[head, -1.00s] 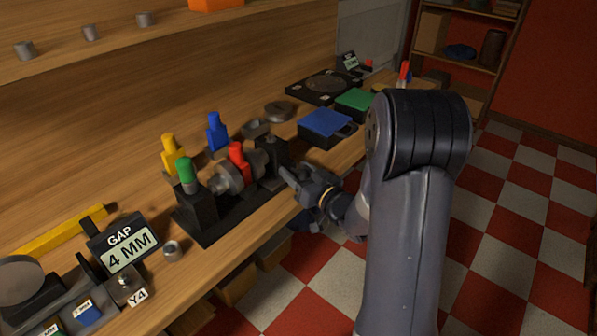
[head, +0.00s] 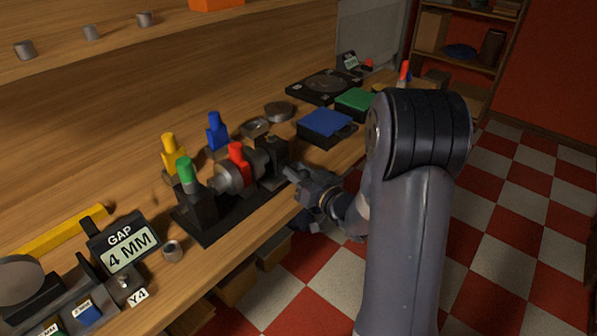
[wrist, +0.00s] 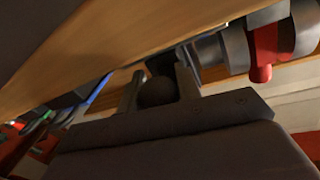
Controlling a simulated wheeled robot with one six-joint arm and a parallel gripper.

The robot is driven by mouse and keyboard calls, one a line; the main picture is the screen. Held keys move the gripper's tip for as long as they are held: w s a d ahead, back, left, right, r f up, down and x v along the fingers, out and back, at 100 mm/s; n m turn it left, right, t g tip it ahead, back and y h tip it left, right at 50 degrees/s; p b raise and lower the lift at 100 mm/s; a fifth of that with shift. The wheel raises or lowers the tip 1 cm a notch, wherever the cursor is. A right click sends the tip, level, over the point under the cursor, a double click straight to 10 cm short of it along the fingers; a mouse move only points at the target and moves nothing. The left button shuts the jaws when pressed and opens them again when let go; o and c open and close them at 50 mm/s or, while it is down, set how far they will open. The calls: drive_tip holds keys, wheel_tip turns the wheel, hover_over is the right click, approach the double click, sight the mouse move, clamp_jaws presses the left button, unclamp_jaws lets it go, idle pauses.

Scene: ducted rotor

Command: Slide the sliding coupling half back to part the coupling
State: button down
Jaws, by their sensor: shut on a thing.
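The coupling (head: 234,177) is a set of grey metal discs on a black base (head: 215,228), between two dark upright blocks. A red handle (head: 238,160) stands up from it. The coupling and red handle also show at the upper right of the wrist view (wrist: 265,50). My gripper (head: 293,174) is at the right end of this assembly, on its near side. In the wrist view, my gripper (wrist: 158,90) has its two fingers on either side of a dark round knob (wrist: 157,93) and is shut on it. How the knob joins the coupling is hidden.
Green (head: 186,172), yellow (head: 171,151) and blue (head: 215,133) handles stand around the coupling. A gap display (head: 125,250) reads 4 MM at the left. A blue box (head: 325,123) sits beyond the assembly. The bench's front edge runs close beneath my gripper.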

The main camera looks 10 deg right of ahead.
drive_tip(key=w+d, duration=0.2)
drive_tip(key=d, duration=0.1)
drive_tip(key=shift+w+d+r, duration=0.1)
drive_tip(key=shift+w, duration=0.05)
drive_tip(key=c, duration=1.1)
unclamp_jaws()
drive_tip(key=shift+d, duration=0.1)
drive_tip(key=shift+o, duration=0.3)
drive_tip(key=v, duration=1)
drive_tip(key=shift+s+b, duration=0.3)
drive_tip(key=shift+s, duration=0.05)
drive_tip(key=shift+d, duration=0.1)
